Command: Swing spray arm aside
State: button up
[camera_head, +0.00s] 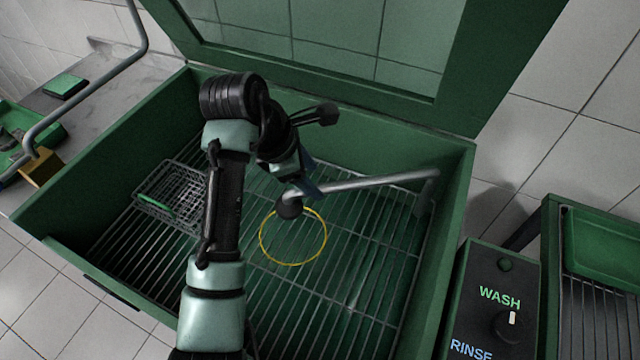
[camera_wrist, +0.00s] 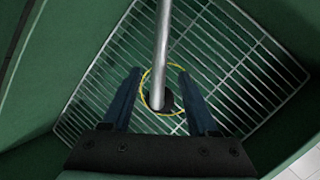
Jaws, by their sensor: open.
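The spray arm (camera_head: 365,184) is a grey metal tube reaching from the right wall of the green wash tub toward its middle. Its free end has a round black knob (camera_head: 289,207). My gripper (camera_head: 308,181) is over the tub by this end. In the wrist view, the spray arm (camera_wrist: 163,45) runs between the two open fingers of my gripper (camera_wrist: 159,74), with a gap on each side. The dark knob (camera_wrist: 162,100) shows between the fingers. I cannot tell whether the fingertips reach down past the tube.
A yellow ring (camera_head: 293,237) shows at the wire rack (camera_head: 375,265) in the tub. A small wire basket (camera_head: 172,190) with a green piece sits on the rack's left. The tub's lid (camera_head: 455,60) stands open behind. A WASH/RINSE control box (camera_head: 497,300) is at the right.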

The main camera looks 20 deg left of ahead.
aim_at(321, 186)
jog(key=shift+x, duration=2.15)
jog(key=shift+c, duration=0.2)
grip_shut()
